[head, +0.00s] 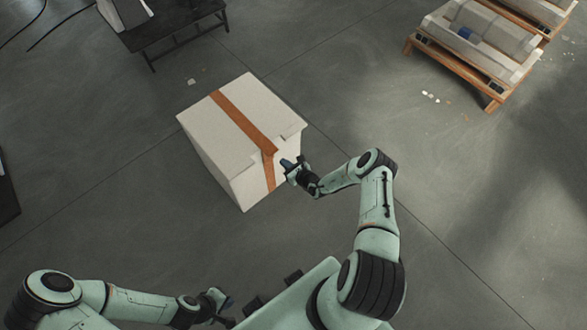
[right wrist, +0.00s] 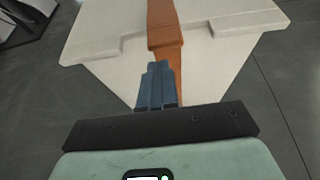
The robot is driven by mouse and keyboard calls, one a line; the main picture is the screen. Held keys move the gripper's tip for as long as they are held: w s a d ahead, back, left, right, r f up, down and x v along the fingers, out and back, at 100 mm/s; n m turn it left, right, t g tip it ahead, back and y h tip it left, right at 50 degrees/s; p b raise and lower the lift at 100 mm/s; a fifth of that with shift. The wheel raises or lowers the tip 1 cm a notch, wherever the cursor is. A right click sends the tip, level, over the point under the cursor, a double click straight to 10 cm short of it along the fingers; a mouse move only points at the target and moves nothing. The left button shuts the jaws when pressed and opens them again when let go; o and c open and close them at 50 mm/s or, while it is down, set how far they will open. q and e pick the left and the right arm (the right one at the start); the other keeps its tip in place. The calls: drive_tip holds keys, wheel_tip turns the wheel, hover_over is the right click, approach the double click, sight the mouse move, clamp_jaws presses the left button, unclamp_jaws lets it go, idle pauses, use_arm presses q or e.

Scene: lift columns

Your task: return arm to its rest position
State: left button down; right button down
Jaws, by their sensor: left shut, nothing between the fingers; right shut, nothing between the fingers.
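My right arm (head: 378,205) reaches forward and bends left at the elbow. Its gripper (head: 287,163) is shut and empty, close to the near right side of a large white box with an orange-brown strap (head: 236,115). In the right wrist view the shut blue fingers (right wrist: 157,85) point at the box (right wrist: 105,35), overlapping its strap; I cannot tell whether they touch it. My left arm (head: 135,302) is low at the bottom left, folded across my front. Its gripper (head: 226,303) is shut and empty, clear of the box.
A dark table (head: 180,22) carrying a white object stands at the top left. Wooden pallets (head: 465,66) with grey-white loads are at the top right, with small white scraps on the floor nearby. The grey floor (head: 470,200) to the right is clear.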

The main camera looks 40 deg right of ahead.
drive_tip(key=s+d+r, duration=0.1)
drive_tip(key=s+r, duration=0.3)
drive_tip(key=r, duration=0.1)
drive_tip(key=shift+s, duration=0.3)
drive_tip(key=shift+r, duration=0.1)
drive_tip(key=s+a+n+g+y, duration=0.4)
drive_tip(key=s+a+n, duration=0.1)
drive_tip(key=a, duration=0.5)
drive_tip(key=s+a+n+g+y, duration=0.4)
drive_tip(key=s+a+n+y, duration=0.15)
drive_tip(key=a, duration=0.45)
drive_tip(key=s+r+n+g+h, duration=0.3)
drive_tip(key=s+n+g+h, duration=0.3)
drive_tip(key=s+n, duration=0.9)
drive_tip(key=shift+s+a+n+h, duration=0.2)
drive_tip(key=shift+n+h, duration=0.25)
drive_tip(key=shift+n, duration=2.3)
